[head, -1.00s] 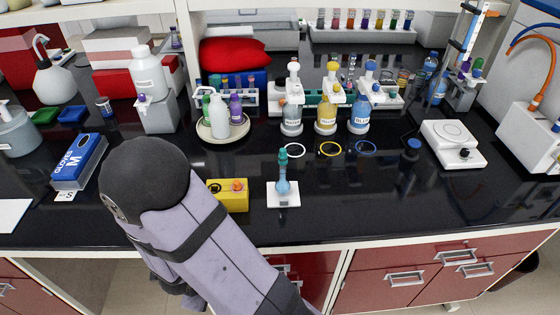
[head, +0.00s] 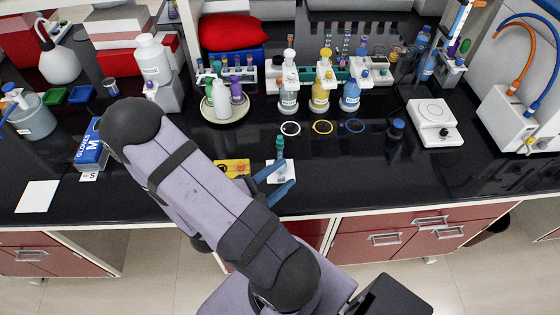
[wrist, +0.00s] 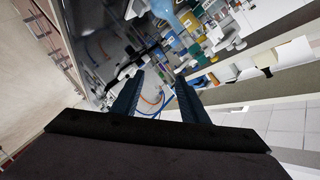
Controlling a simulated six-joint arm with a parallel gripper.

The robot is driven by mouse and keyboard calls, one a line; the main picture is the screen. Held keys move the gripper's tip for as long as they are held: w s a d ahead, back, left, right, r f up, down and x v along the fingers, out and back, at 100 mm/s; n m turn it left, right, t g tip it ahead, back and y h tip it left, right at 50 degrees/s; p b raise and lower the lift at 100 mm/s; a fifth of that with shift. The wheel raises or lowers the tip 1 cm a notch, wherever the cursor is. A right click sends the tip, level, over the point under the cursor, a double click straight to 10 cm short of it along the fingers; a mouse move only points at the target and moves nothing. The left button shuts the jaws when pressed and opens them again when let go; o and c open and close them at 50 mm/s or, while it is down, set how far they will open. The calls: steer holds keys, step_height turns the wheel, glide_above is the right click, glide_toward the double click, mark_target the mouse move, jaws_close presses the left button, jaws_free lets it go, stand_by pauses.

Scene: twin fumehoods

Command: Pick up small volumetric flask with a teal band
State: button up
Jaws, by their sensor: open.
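The small flask (head: 280,146) has a teal top. It stands upright on a white square pad (head: 287,164) near the counter's front edge. Its lower body is partly hidden by a finger in the head view. My gripper (head: 290,174) is open, with its two blue fingers low over the pad's near side, beside the flask. No object is seen held between them.
A yellow box (head: 234,167) sits just left of the pad, partly behind my arm. Three labelled bottles, including a yellow one (head: 320,97), stand behind, with coloured rings in front. A white hotplate (head: 433,122) is at right. The counter right of the pad is clear.

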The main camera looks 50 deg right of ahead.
mark_target(278, 151)
steer(key=w+d+f+n+t+b, duration=0.1)
steer(key=n, duration=0.2)
steer(key=w+d+f+n+t+b, duration=0.1)
steer(key=f+n, duration=0.1)
steer(key=n, duration=0.1)
steer(key=w+d+f+n+t+b, duration=0.1)
steer(key=w+n+b, duration=0.1)
steer(key=n, duration=0.1)
steer(key=shift+f+t+h, duration=0.2)
steer(key=shift+t+h, duration=0.1)
steer(key=shift+h, duration=0.1)
steer(key=w+d+n+t, duration=0.1)
steer(key=n, duration=0.1)
steer(key=w+r+n+t, duration=0.1)
steer(key=n, duration=0.1)
steer(key=shift+d+r+t+p, duration=0.2)
steer(key=shift+d+t+p, duration=0.1)
steer(key=shift+d, duration=0.1)
steer(key=shift+w+d+r+n, duration=0.15)
steer(key=shift+w+r+n, duration=0.1)
steer(key=shift+n, duration=0.25)
steer(key=shift+b+x, duration=0.3)
steer(key=shift+x, duration=0.75)
